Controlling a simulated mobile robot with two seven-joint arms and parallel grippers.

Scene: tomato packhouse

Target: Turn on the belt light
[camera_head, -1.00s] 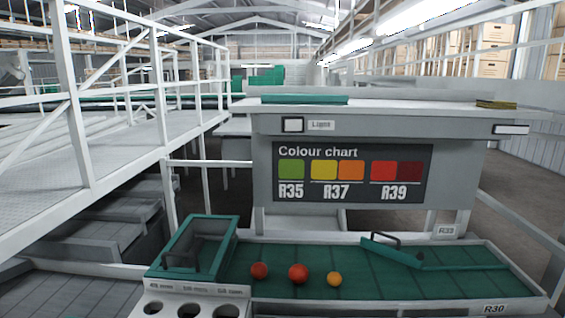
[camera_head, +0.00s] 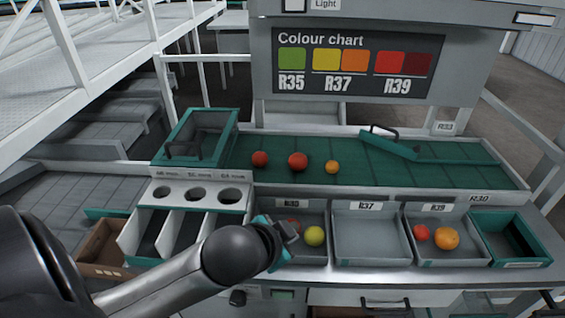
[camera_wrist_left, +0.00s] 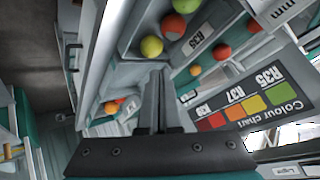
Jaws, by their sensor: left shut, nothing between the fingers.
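The white light switch (camera_head: 293,4) sits on the grey panel above the colour chart, cut by the top edge of the head view. Its "Light" label (camera_head: 325,4) is just right of it. The label also shows at the lower right of the wrist view (camera_wrist_left: 286,170). I cannot tell whether the switch is on. My left gripper (camera_head: 287,234) is over the leftmost grey tray, well below and in front of the switch. In the wrist view its fingers (camera_wrist_left: 158,95) are together and empty. My right gripper is out of view.
The colour chart (camera_head: 357,60) hangs behind the green belt (camera_head: 390,173), which carries red and orange tomatoes. Grey trays (camera_head: 372,258) with some fruit stand in front. A green-rimmed bin (camera_head: 198,160) and a plate with holes are at left.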

